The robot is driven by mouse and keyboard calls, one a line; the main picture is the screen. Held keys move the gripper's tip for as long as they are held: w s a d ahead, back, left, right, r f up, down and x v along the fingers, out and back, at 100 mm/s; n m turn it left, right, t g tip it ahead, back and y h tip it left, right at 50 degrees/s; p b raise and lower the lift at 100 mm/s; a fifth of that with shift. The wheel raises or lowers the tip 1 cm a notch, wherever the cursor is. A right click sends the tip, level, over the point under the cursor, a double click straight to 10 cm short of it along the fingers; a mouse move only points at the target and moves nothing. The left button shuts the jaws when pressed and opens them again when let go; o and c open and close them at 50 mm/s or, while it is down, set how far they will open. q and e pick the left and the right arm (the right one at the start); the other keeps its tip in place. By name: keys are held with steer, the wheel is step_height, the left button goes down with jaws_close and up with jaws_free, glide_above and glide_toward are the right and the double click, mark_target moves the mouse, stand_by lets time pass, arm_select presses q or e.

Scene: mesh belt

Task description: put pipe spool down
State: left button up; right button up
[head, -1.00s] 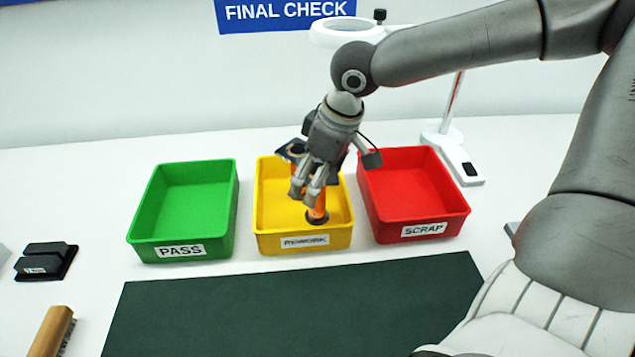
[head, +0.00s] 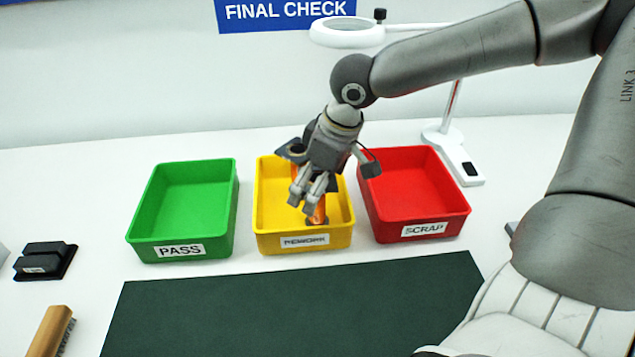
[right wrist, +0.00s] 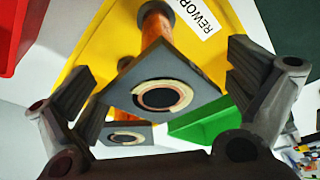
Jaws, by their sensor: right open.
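The pipe spool (head: 317,214) has orange pipe and dark flanges. It stands in the yellow REWORK bin (head: 262,215) in the head view, partly hidden behind my right gripper (head: 306,204). In the right wrist view the spool (right wrist: 128,92) shows a grey square flange with a round bore facing the camera, and a second flange lower left. My right gripper (right wrist: 165,105) is open there, its fingers spread to either side of the spool with gaps visible beside the near flange. My left gripper is not in view.
The green PASS bin (head: 185,195) stands left of the yellow bin and the red SCRAP bin (head: 412,190) right of it; both look empty. A magnifier lamp (head: 450,140) stands behind the red bin. The dark green mat (head: 290,305) in front is clear.

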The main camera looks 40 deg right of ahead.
steer(key=shift+r, duration=0.45)
steer(key=p+v, duration=0.1)
steer(key=v, duration=1)
steer(key=shift+r+p, duration=0.2)
steer(key=shift+p, duration=0.1)
steer(key=shift+s+d, duration=0.1)
